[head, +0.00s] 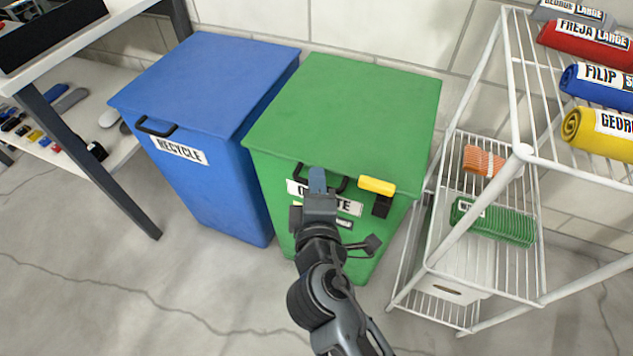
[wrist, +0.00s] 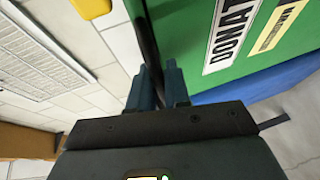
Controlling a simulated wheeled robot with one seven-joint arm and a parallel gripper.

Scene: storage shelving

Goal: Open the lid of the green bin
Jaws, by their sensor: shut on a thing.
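The green bin (head: 271,193) stands against the wall with its flat green lid (head: 345,105) down. A black handle (head: 346,183) sits at the lid's front edge, above a white label that my arm partly covers. My gripper (head: 318,180) is at the handle, shut on it, and hides its middle. In the wrist view my gripper's two fingers (wrist: 160,82) are on either side of the dark handle bar (wrist: 149,38). The green bin's front (wrist: 262,62) with its "DONATE" label is to their right.
A blue recycle bin (head: 205,85) stands close on the left. A white wire rack (head: 525,152) with rolled cloths is close on the right. A yellow-and-black item (head: 377,186) is at the green bin's front right. Floor in front is clear.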

